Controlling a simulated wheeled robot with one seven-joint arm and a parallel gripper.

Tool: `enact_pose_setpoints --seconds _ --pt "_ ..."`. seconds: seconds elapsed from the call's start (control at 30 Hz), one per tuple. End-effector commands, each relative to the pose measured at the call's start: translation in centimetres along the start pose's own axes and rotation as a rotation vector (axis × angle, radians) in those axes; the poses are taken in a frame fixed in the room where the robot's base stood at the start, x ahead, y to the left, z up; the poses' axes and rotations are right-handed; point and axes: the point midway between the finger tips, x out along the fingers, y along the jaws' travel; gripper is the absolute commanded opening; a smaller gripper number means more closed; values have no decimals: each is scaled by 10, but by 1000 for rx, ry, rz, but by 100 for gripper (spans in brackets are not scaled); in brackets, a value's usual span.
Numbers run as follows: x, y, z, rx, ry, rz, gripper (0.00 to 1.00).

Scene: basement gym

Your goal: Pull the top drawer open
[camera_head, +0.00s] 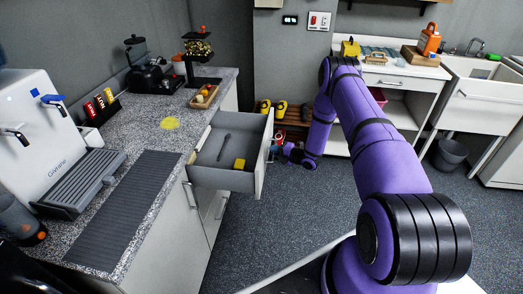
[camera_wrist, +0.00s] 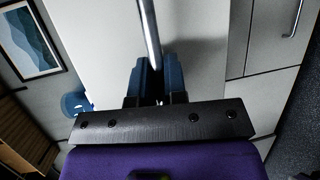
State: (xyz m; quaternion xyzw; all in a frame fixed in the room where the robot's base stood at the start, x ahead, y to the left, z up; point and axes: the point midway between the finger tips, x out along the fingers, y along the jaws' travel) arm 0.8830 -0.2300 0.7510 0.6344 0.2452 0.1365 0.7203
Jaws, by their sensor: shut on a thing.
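The top drawer (camera_head: 212,176) of the grey cabinet is pulled well out from under the speckled counter. Inside it lie a yellow block (camera_head: 240,164) and a dark elongated item (camera_head: 224,146). My gripper (camera_wrist: 160,76) has its two dark blue fingers shut around the metal bar handle (camera_wrist: 148,28) on the drawer front (camera_wrist: 100,40). In the head view, my purple arm reaches to the outer side of the drawer front (camera_head: 265,155), which mostly hides the fingers and handle there.
The counter (camera_head: 146,137) holds a coffee machine (camera_head: 45,130), a dark mat (camera_head: 128,212) and a wooden tray (camera_head: 204,97). Lower cabinet doors (camera_head: 205,215) are shut. Open floor (camera_head: 270,235) lies right of the cabinet. A white workbench (camera_head: 400,85) and a bin (camera_head: 450,153) stand at the back right.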

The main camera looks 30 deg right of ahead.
Motion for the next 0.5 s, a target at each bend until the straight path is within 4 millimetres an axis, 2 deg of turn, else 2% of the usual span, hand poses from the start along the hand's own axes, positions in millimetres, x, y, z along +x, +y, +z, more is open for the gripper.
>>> enact_pose_setpoints --seconds 0.2,0.5 --pt "-20 -5 7 2 2 -1 0" --pt "-26 -6 9 2 2 -1 0"
